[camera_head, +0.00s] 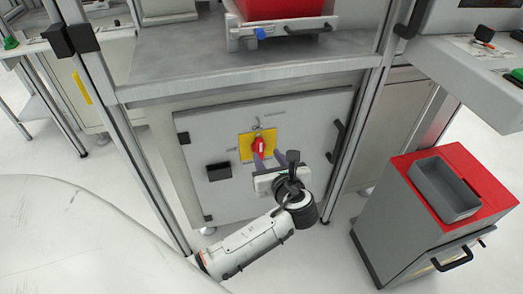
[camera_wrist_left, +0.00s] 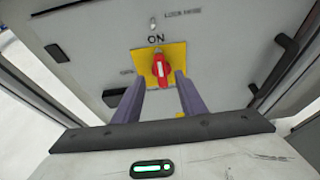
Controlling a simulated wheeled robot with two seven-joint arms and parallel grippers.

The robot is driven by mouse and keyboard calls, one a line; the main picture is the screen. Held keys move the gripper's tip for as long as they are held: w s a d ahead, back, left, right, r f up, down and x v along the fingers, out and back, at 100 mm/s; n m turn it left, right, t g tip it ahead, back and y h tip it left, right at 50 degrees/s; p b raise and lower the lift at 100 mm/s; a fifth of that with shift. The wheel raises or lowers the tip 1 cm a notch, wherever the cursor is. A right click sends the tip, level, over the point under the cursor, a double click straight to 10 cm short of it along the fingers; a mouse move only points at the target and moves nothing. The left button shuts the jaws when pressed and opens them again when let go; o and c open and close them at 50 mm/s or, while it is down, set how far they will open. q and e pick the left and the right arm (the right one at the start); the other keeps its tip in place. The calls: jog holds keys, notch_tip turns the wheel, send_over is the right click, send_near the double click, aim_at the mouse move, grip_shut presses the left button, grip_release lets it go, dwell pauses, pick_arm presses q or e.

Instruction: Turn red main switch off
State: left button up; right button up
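The red main switch (camera_head: 259,146) sits on a yellow plate (camera_head: 247,154) on the grey cabinet door. In the left wrist view the red switch (camera_wrist_left: 161,70) stands near upright, with its white mark pointing up toward the word ON. My left gripper (camera_head: 271,159) is in front of the switch, just below and right of it in the head view. Its two purple fingers (camera_wrist_left: 155,88) are spread, one on each side of the switch's lower part, with a gap visible between them. I cannot tell whether they touch it. My right gripper is not in view.
The cabinet door (camera_head: 220,125) has a black handle (camera_head: 336,140) at right and a dark recessed latch (camera_head: 219,171) at left. A metal shelf (camera_head: 240,60) juts out above. A red-topped cart (camera_head: 480,175) with a grey bin stands at the right.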

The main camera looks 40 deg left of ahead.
aim_at(261, 147)
pick_arm(q)
jog(key=b+x, duration=0.1)
jog(key=x, duration=0.5)
jog(key=shift+w+f+b, duration=0.1)
jog(key=shift+f+b, duration=0.15)
jog(key=shift+b, duration=0.05)
jog(key=shift+w+a+f, duration=0.2)
jog(key=shift+w+a, duration=0.25)
jog(key=shift+a, duration=0.1)
jog(key=shift+c, duration=0.5)
grip_shut()
